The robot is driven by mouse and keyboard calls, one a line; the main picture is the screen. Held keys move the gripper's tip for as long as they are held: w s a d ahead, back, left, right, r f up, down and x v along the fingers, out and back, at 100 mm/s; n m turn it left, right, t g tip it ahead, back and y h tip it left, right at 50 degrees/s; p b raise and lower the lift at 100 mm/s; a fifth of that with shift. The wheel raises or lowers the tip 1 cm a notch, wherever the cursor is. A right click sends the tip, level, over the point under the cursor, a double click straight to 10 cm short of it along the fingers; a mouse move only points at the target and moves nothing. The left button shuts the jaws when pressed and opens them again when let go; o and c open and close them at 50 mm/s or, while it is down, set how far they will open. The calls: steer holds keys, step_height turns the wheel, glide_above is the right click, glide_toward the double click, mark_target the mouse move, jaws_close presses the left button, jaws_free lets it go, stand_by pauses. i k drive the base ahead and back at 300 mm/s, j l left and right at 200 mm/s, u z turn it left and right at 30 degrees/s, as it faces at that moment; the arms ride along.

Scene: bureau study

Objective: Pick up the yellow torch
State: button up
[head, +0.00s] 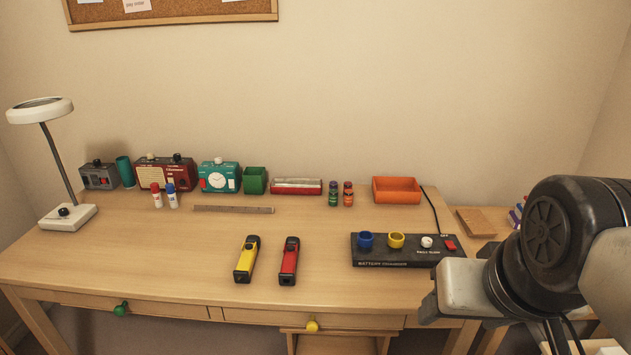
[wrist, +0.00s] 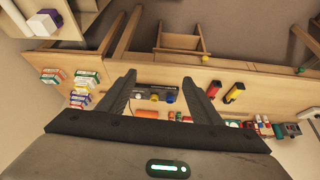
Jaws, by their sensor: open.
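The yellow torch (head: 246,259) has black ends and lies on the desk near its front edge, left of a similar red torch (head: 289,261). In the wrist view the yellow torch (wrist: 235,92) lies to the right of the red torch (wrist: 214,89). My gripper (wrist: 158,78) is open and empty in the wrist view, its two fingers spread above the desk, away from both torches. In the head view my arm is at the right, and the fingertips cannot be made out there.
A black battery charger (head: 405,250) with blue and yellow cups stands right of the torches. The desk around the torches is clear.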

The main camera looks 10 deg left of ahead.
mark_target(242, 273)
steer(key=l+u, duration=0.1)
steer(key=u, duration=1.05)
steer(key=z, duration=3.9)
steer(key=l+u, duration=0.1)
steer(key=u, duration=3.8)
steer(key=i+j, duration=0.4)
